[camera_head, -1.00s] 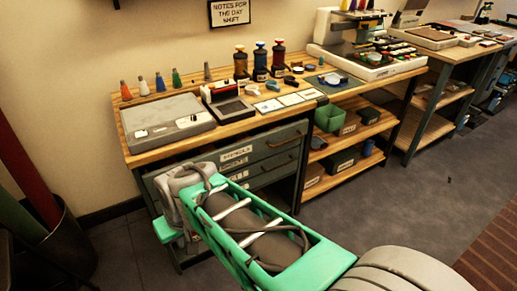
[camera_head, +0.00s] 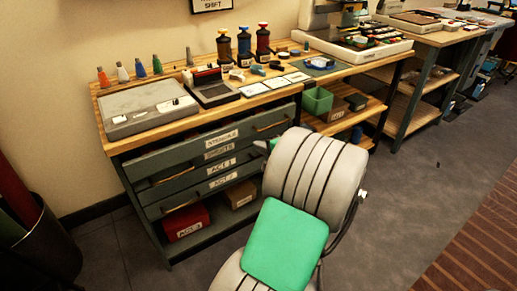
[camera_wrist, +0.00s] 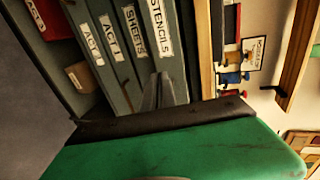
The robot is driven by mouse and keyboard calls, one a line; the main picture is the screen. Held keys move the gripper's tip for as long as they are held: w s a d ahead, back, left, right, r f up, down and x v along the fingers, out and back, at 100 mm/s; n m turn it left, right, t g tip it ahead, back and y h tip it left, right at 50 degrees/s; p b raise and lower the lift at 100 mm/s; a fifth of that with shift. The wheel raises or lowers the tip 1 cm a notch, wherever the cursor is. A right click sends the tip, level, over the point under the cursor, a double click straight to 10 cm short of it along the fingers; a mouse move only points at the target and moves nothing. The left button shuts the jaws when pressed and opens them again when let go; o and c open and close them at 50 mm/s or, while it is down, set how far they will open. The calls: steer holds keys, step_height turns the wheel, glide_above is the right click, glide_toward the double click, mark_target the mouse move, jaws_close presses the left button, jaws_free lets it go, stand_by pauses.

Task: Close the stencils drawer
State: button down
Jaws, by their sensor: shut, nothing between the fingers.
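The stencils drawer (camera_head: 222,140) is the top drawer of the grey-green cabinet under the wooden worktop, with a white label and a bar handle (camera_head: 272,125) at its right. Its front seems to stand slightly proud of the sheets drawer below; how far it is out is hard to tell. In the wrist view, the stencils label (camera_wrist: 160,28) is just above my gripper (camera_wrist: 157,80). The grey fingers are together and empty, close to the drawer front; contact is unclear. In the head view my arm hides most of the gripper.
Lower drawers carry sheets (camera_head: 219,151) and act labels. A red box (camera_head: 187,222) sits on the cabinet's bottom shelf. The worktop holds a grey flat case (camera_head: 148,112), bottles and cards. An open shelf with a green bin (camera_head: 317,100) stands right. Floor is clear at right.

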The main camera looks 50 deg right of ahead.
mark_target(239, 129)
steer(key=x, duration=0.3)
steer(key=b+x, duration=0.1)
steer(key=x, duration=0.2)
steer(key=b+x, duration=0.1)
steer(key=x, duration=0.3)
steer(key=shift+r, duration=0.4)
steer(key=shift+w+d+r, duration=0.1)
steer(key=shift+w, duration=0.25)
steer(key=shift+w+d+r, duration=0.1)
steer(key=shift+w, duration=0.25)
steer(key=w, duration=0.2)
steer(key=shift+w+d+p, duration=0.3)
steer(key=shift+w+d, duration=0.05)
steer(key=shift+d, duration=0.05)
steer(key=shift+w+d, duration=0.1)
steer(key=shift+w, duration=0.15)
steer(key=shift+r, duration=0.15)
steer(key=shift+r, duration=0.1)
